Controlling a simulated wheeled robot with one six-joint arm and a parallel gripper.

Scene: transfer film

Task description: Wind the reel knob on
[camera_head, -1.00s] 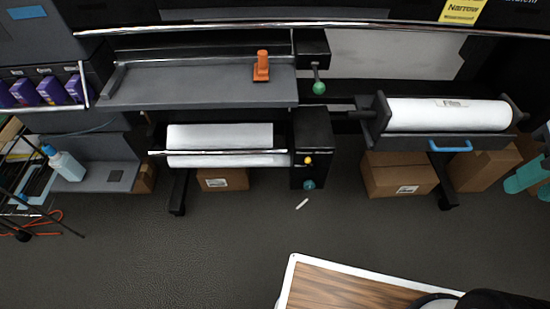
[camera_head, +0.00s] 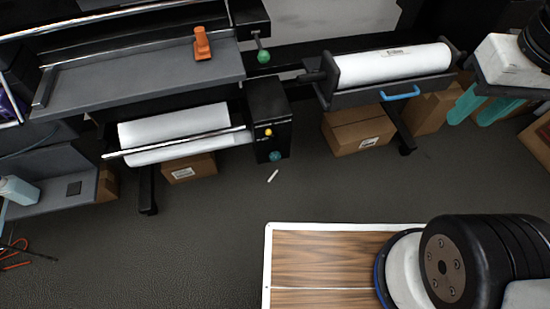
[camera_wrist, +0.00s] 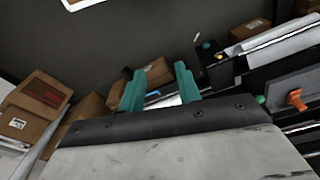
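A black box (camera_head: 265,100) stands at the right end of the lower white roll (camera_head: 175,135). Its front carries a teal knob (camera_head: 275,156) with a small yellow knob (camera_head: 268,132) above it. A green ball knob (camera_head: 264,56) hangs on a lever higher up. Which of these is the reel knob is not marked. My gripper (camera_head: 482,108) is at the right of the head view, well right of the knobs. In the wrist view its two teal fingers (camera_wrist: 160,88) are spread and empty. The teal knob (camera_wrist: 197,37) shows beyond them there.
Another white roll (camera_head: 390,64) sits in a holder with a blue handle (camera_head: 400,93). An orange clamp-like piece (camera_head: 202,44) rests on the grey shelf (camera_head: 140,76). Cardboard boxes (camera_head: 357,130) stand beneath.

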